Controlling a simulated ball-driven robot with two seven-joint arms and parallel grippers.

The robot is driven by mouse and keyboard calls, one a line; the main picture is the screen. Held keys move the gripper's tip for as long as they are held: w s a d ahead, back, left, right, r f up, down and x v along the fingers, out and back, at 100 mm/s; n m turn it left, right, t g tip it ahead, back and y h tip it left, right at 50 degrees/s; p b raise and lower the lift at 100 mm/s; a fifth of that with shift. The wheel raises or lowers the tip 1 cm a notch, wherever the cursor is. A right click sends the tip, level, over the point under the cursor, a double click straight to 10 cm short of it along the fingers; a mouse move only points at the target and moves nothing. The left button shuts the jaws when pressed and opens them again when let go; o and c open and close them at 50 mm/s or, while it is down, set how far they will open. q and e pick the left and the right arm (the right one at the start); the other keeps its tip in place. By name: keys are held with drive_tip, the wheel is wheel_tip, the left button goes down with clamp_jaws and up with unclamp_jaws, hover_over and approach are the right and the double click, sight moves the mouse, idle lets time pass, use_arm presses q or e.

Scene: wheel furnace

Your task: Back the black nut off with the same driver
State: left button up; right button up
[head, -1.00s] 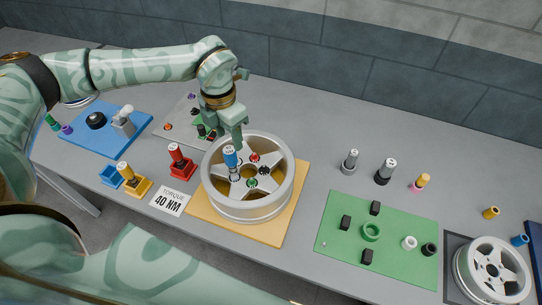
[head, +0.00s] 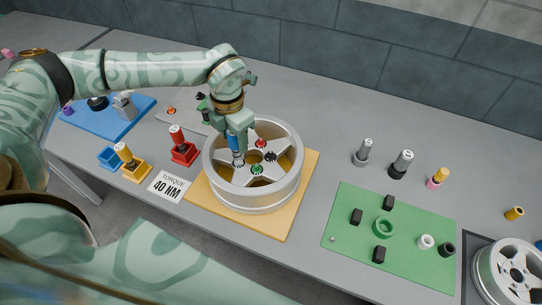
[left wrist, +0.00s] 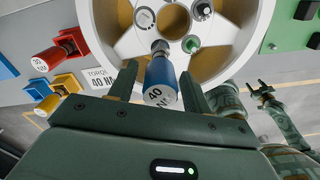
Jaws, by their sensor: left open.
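The silver wheel (head: 252,195) lies flat, with a red nut (head: 261,143), a black nut (head: 270,157) and a green nut (head: 257,169) on its hub. The blue driver (head: 235,145), marked 40, stands on the hub left of these nuts; what is under its socket is hidden. My left gripper (head: 234,132) is open around the driver's upper part. In the left wrist view the fingers (left wrist: 158,85) stand on either side of the driver (left wrist: 161,80), with gaps showing. The black nut shows there too (left wrist: 203,10). My right gripper (left wrist: 262,88) shows open and empty at the right of that view.
The wheel sits on a tan board (head: 285,215). A red driver (head: 178,140) and a yellow driver (head: 125,154) stand in holders left of it, near a 40 NM torque card (head: 167,186). A green mat (head: 350,243) with small parts and several upright tools are at right.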

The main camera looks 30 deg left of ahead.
use_arm(q)
clamp_jaws()
drive_tip(key=shift+r+p, duration=2.35)
drive_tip(key=shift+r, duration=0.25)
